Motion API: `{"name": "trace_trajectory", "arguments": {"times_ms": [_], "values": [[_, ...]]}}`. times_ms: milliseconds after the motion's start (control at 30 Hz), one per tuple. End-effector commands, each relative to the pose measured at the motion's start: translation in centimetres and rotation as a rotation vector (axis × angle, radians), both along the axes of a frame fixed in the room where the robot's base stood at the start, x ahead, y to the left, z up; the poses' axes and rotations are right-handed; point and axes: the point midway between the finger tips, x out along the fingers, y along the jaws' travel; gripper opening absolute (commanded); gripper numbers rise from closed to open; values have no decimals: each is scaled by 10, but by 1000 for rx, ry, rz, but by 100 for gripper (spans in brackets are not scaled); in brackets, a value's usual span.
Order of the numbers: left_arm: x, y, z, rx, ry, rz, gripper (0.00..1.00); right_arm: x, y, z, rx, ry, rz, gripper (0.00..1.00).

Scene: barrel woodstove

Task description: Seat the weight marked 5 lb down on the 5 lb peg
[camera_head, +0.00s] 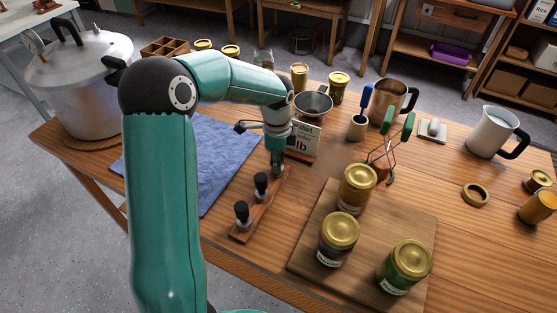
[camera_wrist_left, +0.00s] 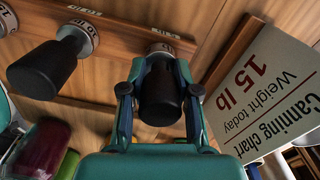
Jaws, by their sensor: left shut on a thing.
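My left gripper (camera_head: 277,168) is over the far end of a wooden peg strip (camera_head: 250,220). In the left wrist view its two fingers (camera_wrist_left: 160,92) are shut around the black knob of a weight (camera_wrist_left: 160,100). The held weight's silver collar (camera_wrist_left: 162,48) is at the strip; I cannot tell whether it is seated or just above, and its marking is unreadable. Two other black-knobbed weights stand upright on the strip, one in the middle (camera_head: 262,184) and one at the near end (camera_head: 242,213). My right gripper is not in view.
A canning chart (camera_wrist_left: 268,90) reading "15 lb" stands behind the strip's far end. A cutting board (camera_head: 310,245) with several gold-lidded jars (camera_head: 340,240) lies to the right. A blue cloth (camera_head: 215,160) lies left, with a large pressure canner (camera_head: 85,85) beyond.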

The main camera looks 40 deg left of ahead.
Motion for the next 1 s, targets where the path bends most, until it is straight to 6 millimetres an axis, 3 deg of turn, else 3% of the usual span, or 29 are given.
{"name": "trace_trajectory", "arguments": {"times_ms": [100, 133, 300, 667, 1000], "values": [[0, 0, 0, 0, 0, 0, 0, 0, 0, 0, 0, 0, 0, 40], [0, 0, 0, 0, 0, 0, 36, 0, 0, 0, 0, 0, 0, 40], [0, 0, 0, 0, 0, 0, 60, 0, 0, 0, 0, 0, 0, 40], [0, 0, 3, 0, 0, 0, 60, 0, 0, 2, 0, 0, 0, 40], [0, 0, 22, 0, 0, -1, 60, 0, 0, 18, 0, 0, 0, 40]]}}
